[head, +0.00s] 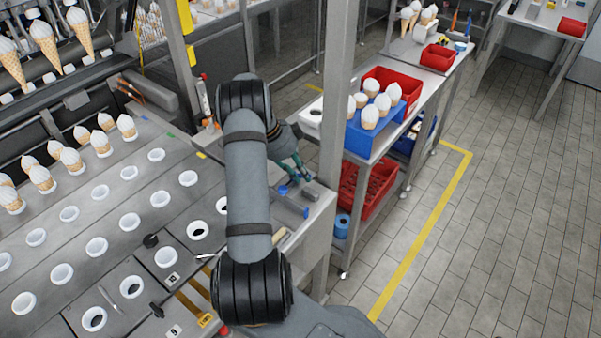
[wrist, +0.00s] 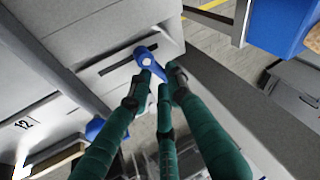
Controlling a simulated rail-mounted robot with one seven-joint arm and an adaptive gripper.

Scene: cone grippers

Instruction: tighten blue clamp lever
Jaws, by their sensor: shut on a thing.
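The blue clamp lever (wrist: 146,56) has a round pivot end on a grey metal block with a dark slot, in the wrist view. In the head view the blue lever (head: 283,190) shows small below my gripper (head: 294,172), at the right end of the machine table. My gripper (wrist: 160,82) has green fingers, and their tips are closed around the handle end of the lever. The fingertips hide part of the handle. My arm covers part of the table in the head view.
A second blue part (wrist: 95,128) sits near the fingers. A steel post (head: 338,90) stands just right of my gripper. Beyond it is a side table with a blue crate (head: 364,140) of cones and a red bin (head: 412,82). Tiled floor lies open at right.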

